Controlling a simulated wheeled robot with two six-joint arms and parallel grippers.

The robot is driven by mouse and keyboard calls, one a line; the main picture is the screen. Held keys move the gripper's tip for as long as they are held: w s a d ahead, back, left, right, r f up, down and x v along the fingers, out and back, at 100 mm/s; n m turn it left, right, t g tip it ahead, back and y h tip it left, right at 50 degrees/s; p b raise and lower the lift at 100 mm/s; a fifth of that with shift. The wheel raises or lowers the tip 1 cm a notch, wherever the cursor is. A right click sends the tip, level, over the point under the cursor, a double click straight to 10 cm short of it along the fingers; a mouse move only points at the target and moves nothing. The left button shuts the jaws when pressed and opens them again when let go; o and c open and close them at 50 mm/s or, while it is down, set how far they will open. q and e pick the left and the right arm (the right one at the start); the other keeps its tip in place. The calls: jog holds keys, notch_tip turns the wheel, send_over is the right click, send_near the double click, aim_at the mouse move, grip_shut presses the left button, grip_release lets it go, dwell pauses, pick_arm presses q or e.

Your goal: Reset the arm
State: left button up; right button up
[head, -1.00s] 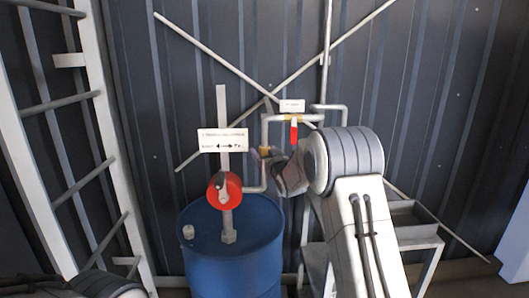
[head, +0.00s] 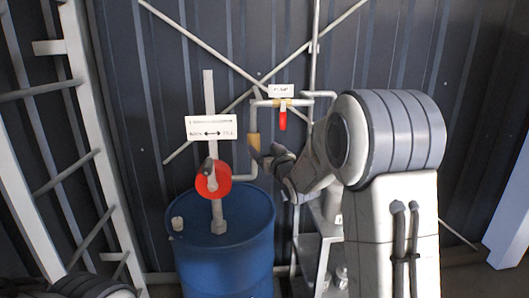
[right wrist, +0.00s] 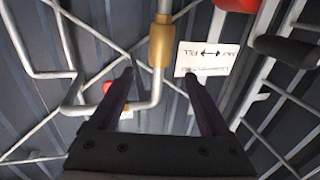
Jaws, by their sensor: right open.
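A red round pump body (head: 222,184) with a dark crank handle (head: 207,166) sits on a grey upright pipe above a blue barrel (head: 225,262). In the right wrist view the red body (right wrist: 237,4) is cut by the top edge and the dark handle (right wrist: 285,48) is at the right. My right gripper (head: 264,156) is open and empty, right of the pump near a brass fitting (head: 253,143). In the right wrist view, its fingers (right wrist: 160,76) stand apart, with the brass fitting (right wrist: 162,40) beyond them. My left gripper is out of view.
A red valve lever (head: 282,120) hangs from the piping.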

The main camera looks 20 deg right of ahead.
dwell(0.3)
jog(key=s+a+f+n+g+y, duration=0.1)
jog(key=s+a+f+g, duration=0.35)
jog(key=s+a, duration=0.35)
jog(key=s+a+f+n+g+y, duration=0.25)
jog(key=s+a+f, duration=0.25)
jog(key=a, duration=0.5)
jog(key=s+a+f+n+g, duration=0.1)
jog(key=s+f+g, duration=0.1)
jog(key=s, duration=0.8)
jog(key=s+a+f+n+g+h, duration=0.1)
jog(key=s+g, duration=0.4)
jog(key=s, duration=0.5)
jog(key=s+a+f+n+g+h, duration=0.1)
jog(key=s+f+g, duration=0.3)
jog(key=s, duration=0.6)
jog(key=shift+s+a+f+n, duration=0.35)
jog(key=shift+a+n, duration=0.2)
jog(key=shift+a, duration=0.1)
jog(key=shift+w, duration=0.1)
